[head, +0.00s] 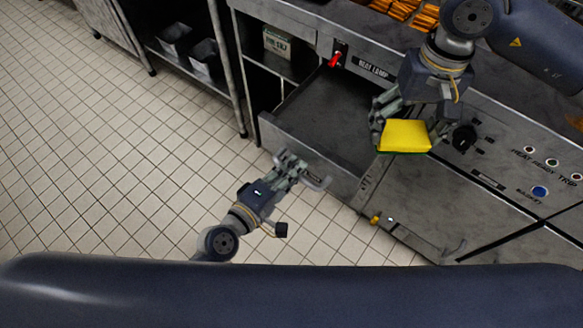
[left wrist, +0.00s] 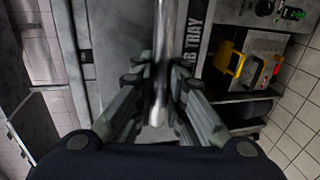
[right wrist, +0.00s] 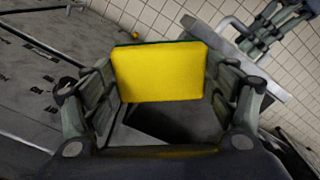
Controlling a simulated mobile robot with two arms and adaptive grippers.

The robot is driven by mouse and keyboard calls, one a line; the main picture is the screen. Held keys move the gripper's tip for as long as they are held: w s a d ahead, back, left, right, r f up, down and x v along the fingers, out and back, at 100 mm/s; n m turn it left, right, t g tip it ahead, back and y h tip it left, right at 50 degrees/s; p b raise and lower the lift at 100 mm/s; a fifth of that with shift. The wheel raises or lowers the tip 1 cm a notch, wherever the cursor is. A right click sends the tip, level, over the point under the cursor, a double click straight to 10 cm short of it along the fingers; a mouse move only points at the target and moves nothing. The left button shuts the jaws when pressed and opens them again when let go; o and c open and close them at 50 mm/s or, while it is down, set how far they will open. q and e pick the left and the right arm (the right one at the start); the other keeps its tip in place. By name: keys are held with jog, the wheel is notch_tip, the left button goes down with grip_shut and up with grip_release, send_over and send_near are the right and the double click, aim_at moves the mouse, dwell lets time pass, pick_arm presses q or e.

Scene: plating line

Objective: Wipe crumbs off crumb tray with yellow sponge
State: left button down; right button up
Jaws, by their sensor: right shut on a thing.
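The yellow sponge (head: 405,134), with a thin green side, is held in my right gripper (head: 402,122). It also shows between the fingers in the right wrist view (right wrist: 158,72). The sponge is above the right side of the crumb tray (head: 318,112), which is pulled out like a drawer. I cannot make out any crumbs on its dark floor. My left gripper (head: 292,168) is at the tray's front handle (head: 316,182). In the left wrist view its fingers are apart on either side of the handle bar (left wrist: 163,60).
A control panel with a black knob (head: 464,138) lies right of the sponge. A shelf with dark bins (head: 174,40) is at the upper left. The tiled floor at left is clear.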

jog(key=shift+f+b, duration=0.35)
pick_arm(q)
jog(key=v, duration=0.2)
jog(key=f+v, duration=0.1)
jog(key=v, duration=0.1)
jog(key=shift+s+a, duration=0.3)
jog(key=shift+s, duration=0.1)
jog(key=c, duration=1.6)
grip_release()
jog(key=shift+r, duration=0.1)
jog(key=shift+s, duration=0.1)
jog(key=v, duration=1.1)
jog(key=shift+s+a, duration=0.25)
jog(key=shift+s, duration=0.1)
